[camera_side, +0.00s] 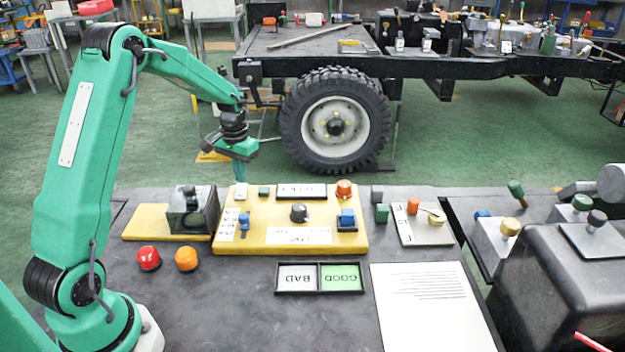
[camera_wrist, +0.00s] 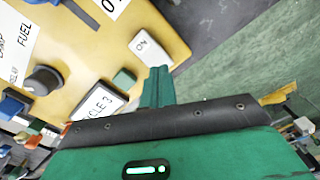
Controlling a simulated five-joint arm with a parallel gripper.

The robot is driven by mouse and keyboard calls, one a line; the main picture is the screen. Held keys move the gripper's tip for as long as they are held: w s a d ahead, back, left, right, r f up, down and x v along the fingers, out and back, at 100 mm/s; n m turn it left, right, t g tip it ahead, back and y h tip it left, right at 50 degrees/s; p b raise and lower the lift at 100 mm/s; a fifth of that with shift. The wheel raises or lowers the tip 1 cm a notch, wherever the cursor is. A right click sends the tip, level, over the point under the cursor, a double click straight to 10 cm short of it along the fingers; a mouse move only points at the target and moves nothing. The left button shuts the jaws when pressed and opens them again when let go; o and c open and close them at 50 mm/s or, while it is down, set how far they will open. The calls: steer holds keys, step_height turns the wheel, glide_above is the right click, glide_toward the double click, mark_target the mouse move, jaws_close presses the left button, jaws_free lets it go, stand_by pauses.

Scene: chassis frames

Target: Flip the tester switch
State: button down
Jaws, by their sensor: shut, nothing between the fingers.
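The tester is a yellow panel (camera_side: 290,242) on the dark table. A white switch (camera_wrist: 150,47) marked ON sits near its far left corner and also shows in the side view (camera_side: 241,191). A small green block (camera_wrist: 123,81) is beside it. A blue lever (camera_side: 244,222) stands nearer the front, and a blue switch (camera_side: 347,217) is at the panel's right. My gripper (camera_side: 240,174) points down around the panel's far left edge, its fingers together and empty. In the wrist view, my fingertips (camera_wrist: 157,80) appear close to the white switch; contact cannot be told.
A dark knob (camera_side: 298,212), an orange button (camera_side: 344,188) and a cycle display (camera_side: 300,191) are on the panel. A dark clear-sided box (camera_side: 192,212) stands left. Red (camera_side: 149,258) and orange (camera_side: 186,259) domes and a BAD/GOOD tray (camera_side: 320,292) lie in front.

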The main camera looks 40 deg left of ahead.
mark_target(242, 187)
steer(key=shift+f, duration=0.95)
stand_by(1.1)
steer(key=shift+r, duration=3.5)
steer(key=shift+r, duration=0.1)
steer(key=s+d+r+m+t, duration=0.1)
steer(key=s+d+r+t, duration=0.2)
steer(key=s+d+r, duration=0.7)
steer(key=s+d+r+m+t, duration=0.2)
steer(key=s+d+r, duration=0.1)
steer(key=s+d, duration=0.7)
steer(key=shift+s+d+r+t, duration=0.2)
steer(key=shift+s+d+t, duration=0.1)
steer(key=shift+s, duration=0.9)
